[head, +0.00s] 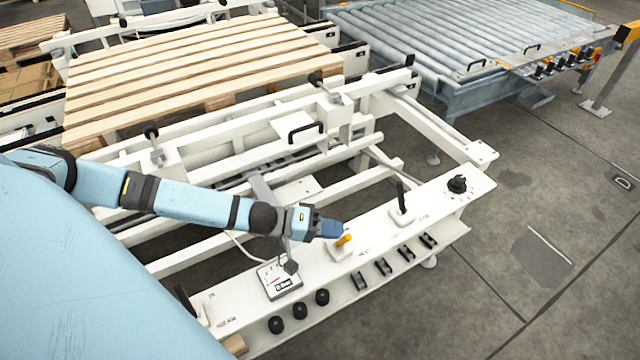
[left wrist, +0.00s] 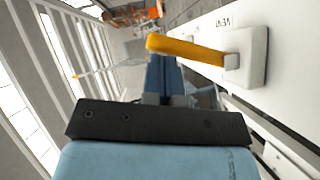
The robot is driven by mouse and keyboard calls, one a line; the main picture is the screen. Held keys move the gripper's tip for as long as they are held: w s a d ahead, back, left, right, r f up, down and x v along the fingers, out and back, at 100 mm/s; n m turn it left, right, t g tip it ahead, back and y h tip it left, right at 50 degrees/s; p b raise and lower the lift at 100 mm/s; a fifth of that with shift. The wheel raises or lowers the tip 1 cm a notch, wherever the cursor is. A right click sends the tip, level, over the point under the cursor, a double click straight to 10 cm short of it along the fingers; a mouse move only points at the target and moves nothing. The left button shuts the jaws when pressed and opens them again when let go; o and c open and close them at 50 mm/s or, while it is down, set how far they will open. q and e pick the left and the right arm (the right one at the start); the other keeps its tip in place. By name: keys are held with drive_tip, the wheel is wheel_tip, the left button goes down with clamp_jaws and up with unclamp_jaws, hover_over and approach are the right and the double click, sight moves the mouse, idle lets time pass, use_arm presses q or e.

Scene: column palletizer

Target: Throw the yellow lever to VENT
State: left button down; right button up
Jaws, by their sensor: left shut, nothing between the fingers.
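The yellow lever (head: 344,240) stands out from a white base plate (head: 341,253) on the white control panel. My left gripper (head: 332,229) is shut and empty, its blue fingertips close beside the lever in the head view. In the left wrist view, the lever (left wrist: 188,48) reaches left from its white mount (left wrist: 246,57), just beyond the shut fingers (left wrist: 164,78). I cannot tell whether the fingers touch it. My right gripper is not in view.
A wooden pallet (head: 200,65) lies behind.

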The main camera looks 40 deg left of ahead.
use_arm(q)
drive_tip(key=shift+s+d+p, duration=0.15)
drive_tip(key=shift+d+p, duration=0.05)
drive_tip(key=shift+p, duration=0.1)
idle(0.4)
drive_tip(key=v, duration=1.3)
drive_tip(key=shift+s+a+p, duration=0.25)
drive_tip(key=shift+a+p, duration=0.05)
drive_tip(key=shift+p, duration=0.05)
